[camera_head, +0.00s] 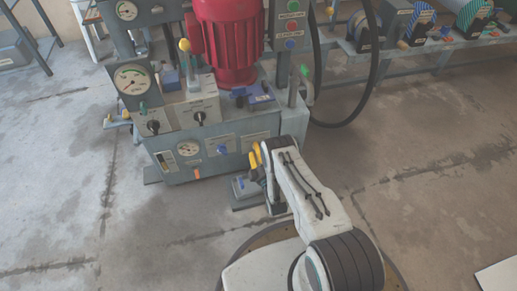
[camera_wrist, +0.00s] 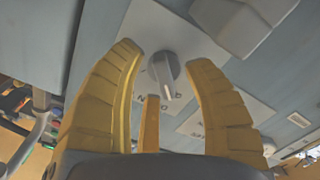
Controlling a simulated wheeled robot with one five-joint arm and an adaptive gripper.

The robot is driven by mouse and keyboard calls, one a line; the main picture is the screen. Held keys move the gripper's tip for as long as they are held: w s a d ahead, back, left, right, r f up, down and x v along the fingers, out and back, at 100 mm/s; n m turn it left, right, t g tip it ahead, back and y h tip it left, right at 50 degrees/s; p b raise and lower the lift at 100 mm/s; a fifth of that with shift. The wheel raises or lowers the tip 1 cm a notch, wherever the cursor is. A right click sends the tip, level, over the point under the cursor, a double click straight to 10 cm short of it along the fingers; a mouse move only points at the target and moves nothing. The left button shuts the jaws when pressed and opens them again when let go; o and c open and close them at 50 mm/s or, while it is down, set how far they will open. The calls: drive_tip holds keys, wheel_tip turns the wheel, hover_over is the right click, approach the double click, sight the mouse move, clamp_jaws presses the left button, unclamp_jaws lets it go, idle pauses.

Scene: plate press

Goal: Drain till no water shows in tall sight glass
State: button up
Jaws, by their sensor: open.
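My gripper (camera_head: 257,156) is at the lower right front of the grey machine tank (camera_head: 233,140). In the wrist view its yellow fingers (camera_wrist: 164,56) are spread and empty. A grey knob (camera_wrist: 166,76) on a white plate lies between and beyond the fingertips; contact cannot be told. The knob's pointer points down in the picture. The plate's lettering is partly hidden by the middle finger. I cannot pick out the tall sight glass for sure, and no water level can be read.
A red motor (camera_head: 228,40) stands on the tank. A round gauge (camera_head: 132,79) and a panel with black knobs (camera_head: 200,117) are at its left. A black hose (camera_head: 372,85) loops at the right. A bench of machines (camera_head: 420,40) stands behind.

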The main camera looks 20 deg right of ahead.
clamp_jaws()
idle(0.4)
drive_tip(key=shift+m+p, duration=1.3)
drive_tip(key=shift+m, duration=0.2)
drive_tip(key=m+p, duration=0.2)
drive_tip(key=m, duration=0.3)
drive_tip(key=shift+f, duration=0.2)
drive_tip(key=m, duration=0.5)
drive_tip(key=shift+a+f+m, duration=0.1)
drive_tip(key=shift+f+m, duration=0.05)
drive_tip(key=shift+m, duration=0.15)
drive_tip(key=m, duration=0.4)
drive_tip(key=shift+a+f+p, duration=0.1)
drive_tip(key=shift+p, duration=0.2)
drive_tip(key=shift+m, duration=0.3)
